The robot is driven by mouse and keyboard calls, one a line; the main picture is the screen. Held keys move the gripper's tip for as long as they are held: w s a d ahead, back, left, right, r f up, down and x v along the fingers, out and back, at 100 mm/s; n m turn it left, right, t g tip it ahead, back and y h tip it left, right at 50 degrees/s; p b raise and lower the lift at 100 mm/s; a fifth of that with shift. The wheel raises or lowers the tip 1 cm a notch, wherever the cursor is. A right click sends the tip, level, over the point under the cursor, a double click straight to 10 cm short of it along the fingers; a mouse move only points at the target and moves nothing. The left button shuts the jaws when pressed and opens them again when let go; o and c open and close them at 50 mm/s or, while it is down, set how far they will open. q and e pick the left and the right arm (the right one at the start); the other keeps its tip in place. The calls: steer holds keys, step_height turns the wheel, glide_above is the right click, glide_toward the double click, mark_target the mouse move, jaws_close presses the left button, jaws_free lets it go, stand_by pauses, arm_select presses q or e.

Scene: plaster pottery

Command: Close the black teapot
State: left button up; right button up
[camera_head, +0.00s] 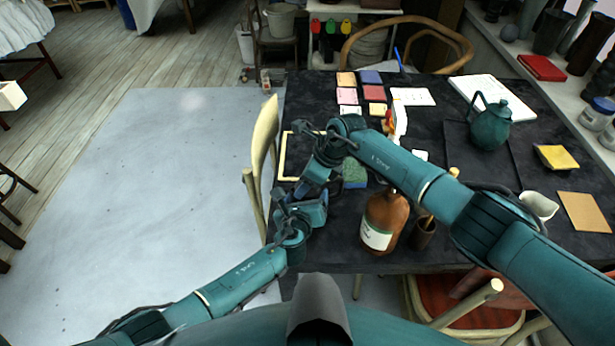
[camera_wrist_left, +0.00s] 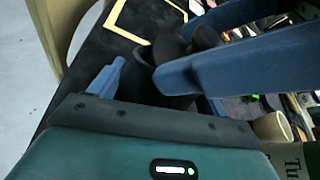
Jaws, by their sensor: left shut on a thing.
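My left gripper (camera_head: 311,196) is over the left part of the dark table, close to the end of my right arm. In the left wrist view its blue fingers (camera_wrist_left: 145,72) are shut on a dark, rounded thing (camera_wrist_left: 172,52). I cannot tell whether this is the black teapot or its lid, as fingers cover much of it. My right gripper (camera_head: 318,172) is at the same spot in the head view, overlapped by arm parts; its jaws are not clear. A dark green-teal teapot (camera_head: 490,128) stands upright at the table's right, apart from both grippers.
A brown bottle (camera_head: 385,222) and a brown cup with tools (camera_head: 423,234) stand near the front edge. A pale frame (camera_head: 283,160) lies at the left edge beside a wooden chair (camera_head: 262,150).

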steer(key=o, duration=0.5)
steer(key=shift+o, duration=0.2)
steer(key=v, duration=1.2)
arm_select(q)
steer(key=o, duration=1.4)
steer(key=shift+s, duration=0.1)
arm_select(e)
steer(key=shift+r, duration=0.1)
